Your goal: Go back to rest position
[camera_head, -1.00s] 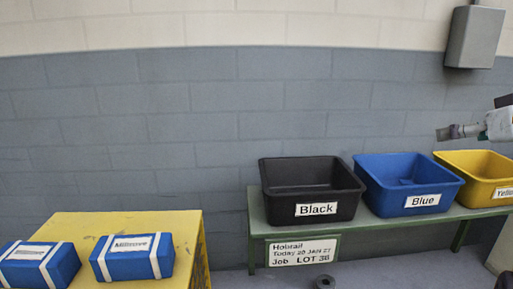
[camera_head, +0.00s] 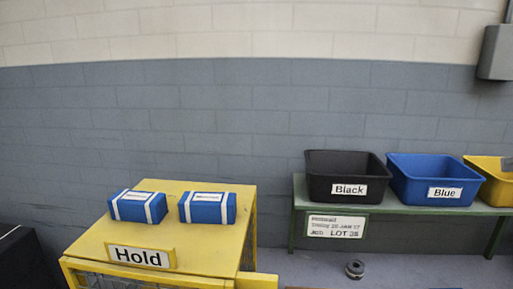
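Neither of my grippers shows in the head view now. A black bin (camera_head: 345,164) labelled "Black", a blue bin (camera_head: 432,167) labelled "Blue" and a yellow bin (camera_head: 489,170), cut off by the right edge, stand on a green bench (camera_head: 301,191). The inside of the bins is mostly hidden.
A white lot sign (camera_head: 337,226) hangs from the bench front. A small dark round part (camera_head: 355,268) is on the floor below it. A dark object (camera_head: 22,258) stands at the lower left. A grey wall box (camera_head: 496,52) is at the upper right. Floor shows between table and bench.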

